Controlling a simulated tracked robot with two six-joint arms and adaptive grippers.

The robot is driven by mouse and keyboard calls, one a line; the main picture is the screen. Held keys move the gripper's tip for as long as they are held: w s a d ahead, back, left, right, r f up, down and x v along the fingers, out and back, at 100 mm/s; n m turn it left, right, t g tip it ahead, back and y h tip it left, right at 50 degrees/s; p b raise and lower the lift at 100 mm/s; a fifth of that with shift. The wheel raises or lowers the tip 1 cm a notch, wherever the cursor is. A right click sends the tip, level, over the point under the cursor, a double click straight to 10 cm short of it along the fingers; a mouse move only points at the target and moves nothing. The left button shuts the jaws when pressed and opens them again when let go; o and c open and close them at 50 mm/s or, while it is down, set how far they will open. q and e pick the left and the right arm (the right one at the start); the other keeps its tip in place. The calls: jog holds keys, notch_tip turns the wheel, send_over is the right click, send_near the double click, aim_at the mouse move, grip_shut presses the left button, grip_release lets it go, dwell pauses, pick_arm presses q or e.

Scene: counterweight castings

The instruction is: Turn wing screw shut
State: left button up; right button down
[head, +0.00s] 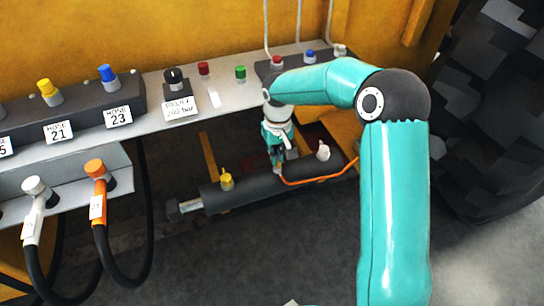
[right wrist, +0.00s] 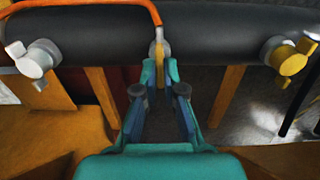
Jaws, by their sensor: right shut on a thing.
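A dark cylinder (head: 255,189) lies low under the grey shelf. A yellow wing screw (head: 227,181) stands on it left of centre, and a white wing screw (head: 323,151) stands towards its right end. In the right wrist view the white wing screw (right wrist: 33,60) is at the left and the yellow wing screw (right wrist: 291,57) at the right. My right gripper (head: 277,158) is at the cylinder between them, apart from both. In the right wrist view its fingertips (right wrist: 159,72) are shut on a narrow hose-end fitting (right wrist: 158,48). Most of its grip is hidden. My left gripper is out of view.
An orange hose (head: 318,181) runs from the fitting along the cylinder to the right. The grey shelf (head: 140,134) with coloured knobs overhangs behind. Hoses with a white connector (head: 34,190) and an orange connector (head: 96,172) hang at the left. A big tyre (head: 490,120) stands right.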

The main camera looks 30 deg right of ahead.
jog(key=c, duration=1.3)
grip_release()
jog(key=shift+s+f, duration=0.1)
jog(key=shift+s, duration=0.1)
jog(key=shift+w, duration=0.1)
notch_tip(320, 180, up, 12)
jog(key=shift+f, duration=0.1)
